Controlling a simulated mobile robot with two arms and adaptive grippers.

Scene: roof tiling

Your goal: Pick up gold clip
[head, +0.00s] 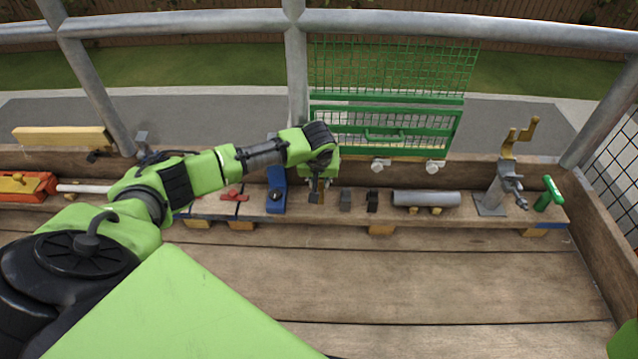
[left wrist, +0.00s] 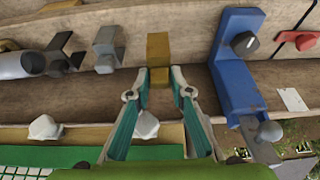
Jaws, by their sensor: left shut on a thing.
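The gold clip (left wrist: 158,48) is a small blocky piece standing at the plank shelf in the left wrist view. My left gripper (left wrist: 159,78) has its two fingertips closed on the clip's near end. In the head view my left gripper (head: 318,186) points down over the shelf, and the clip (head: 316,198) shows only partly beneath it. I cannot tell whether the clip still touches the shelf. My right gripper is not in view.
On the shelf, a blue bracket (head: 276,192) stands left of the clip, and a grey clip (head: 345,200) and a black clip (head: 372,201) stand right. Farther right are a grey tube (head: 426,198) and a grey clamp (head: 497,192). A green mesh basket (head: 385,130) hangs behind. The plank floor (head: 400,275) is clear.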

